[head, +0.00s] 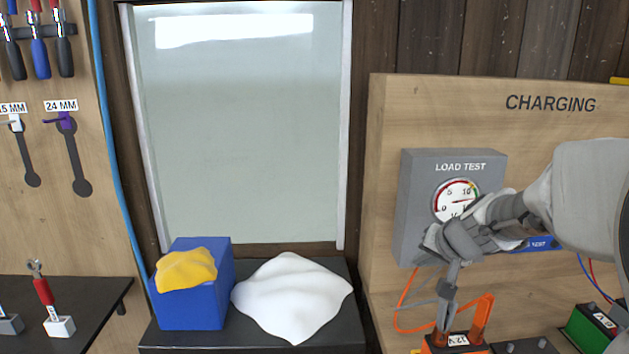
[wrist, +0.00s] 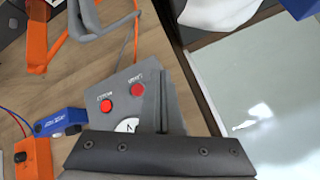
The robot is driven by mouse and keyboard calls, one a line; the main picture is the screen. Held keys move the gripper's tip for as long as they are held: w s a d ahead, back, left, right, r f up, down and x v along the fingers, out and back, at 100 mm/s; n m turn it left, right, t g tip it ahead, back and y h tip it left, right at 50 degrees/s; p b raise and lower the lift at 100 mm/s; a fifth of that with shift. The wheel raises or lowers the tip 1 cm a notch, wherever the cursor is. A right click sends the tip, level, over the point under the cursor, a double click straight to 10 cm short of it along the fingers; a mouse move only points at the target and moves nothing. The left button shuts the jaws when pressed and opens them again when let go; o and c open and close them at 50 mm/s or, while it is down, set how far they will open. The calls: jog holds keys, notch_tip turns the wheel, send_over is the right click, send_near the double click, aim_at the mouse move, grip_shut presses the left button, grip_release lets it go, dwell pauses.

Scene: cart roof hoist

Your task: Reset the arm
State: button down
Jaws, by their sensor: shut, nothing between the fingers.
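My gripper (head: 452,278) hangs in front of the grey load test box (head: 410,190) at the right of the head view, fingers pointing down. In the wrist view my gripper (wrist: 162,75) shows as two thin grey fingers pressed together, with nothing between them. My arm covers part of the box's lower right in the head view.
A 12 V battery (head: 458,341) with an orange clamp (head: 482,318) stands below my gripper. A green battery (head: 592,328) is at right. A blue box (head: 190,308) with yellow cloth and a white cloth (head: 290,298) sit on the dark bench left. Tools hang far left.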

jog(key=s+a+r+n+g+y, duration=0.1)
jog(key=s+a+r+n, duration=0.2)
jog(key=s+a, duration=0.7)
jog(key=s+d+f+n+g+h, duration=0.1)
jog(key=s+n+g+h, duration=0.1)
jog(key=s, duration=1.4)
jog(key=shift+s+d+n, duration=0.15)
jog(key=shift+n, duration=0.15)
